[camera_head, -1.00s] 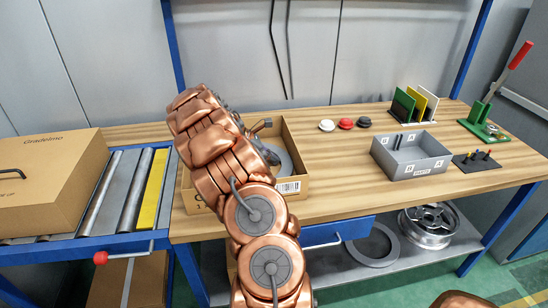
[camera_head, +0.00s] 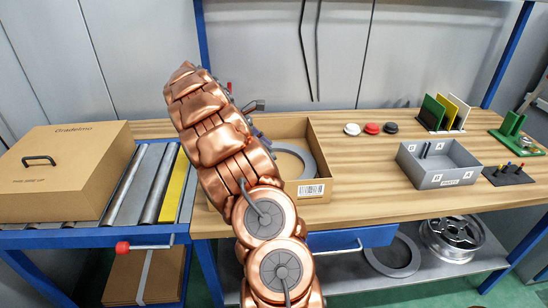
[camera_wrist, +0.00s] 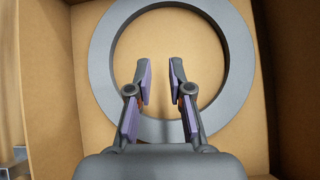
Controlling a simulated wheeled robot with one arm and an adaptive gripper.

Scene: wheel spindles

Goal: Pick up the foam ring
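The foam ring is a flat grey ring (camera_head: 308,160) lying in an open cardboard box on the wooden table; my arm hides its left part in the head view. In the wrist view the ring (camera_wrist: 241,60) shows nearly whole, flat on the box floor. My gripper (camera_wrist: 160,80) is open and empty, its two purple-padded fingers a small gap apart. The fingertips appear over the ring's hole and the fingers cross above its near band. I cannot tell their height above it. In the head view my arm hides the fingertips.
The cardboard box (camera_head: 322,145) has upright walls around the ring. To its right are several small discs (camera_head: 371,128), a grey bin (camera_head: 437,166) and a rack of coloured plates (camera_head: 443,112). A closed carton (camera_head: 60,170) stands on the roller conveyor at left. Another grey ring (camera_head: 393,257) lies on the lower shelf.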

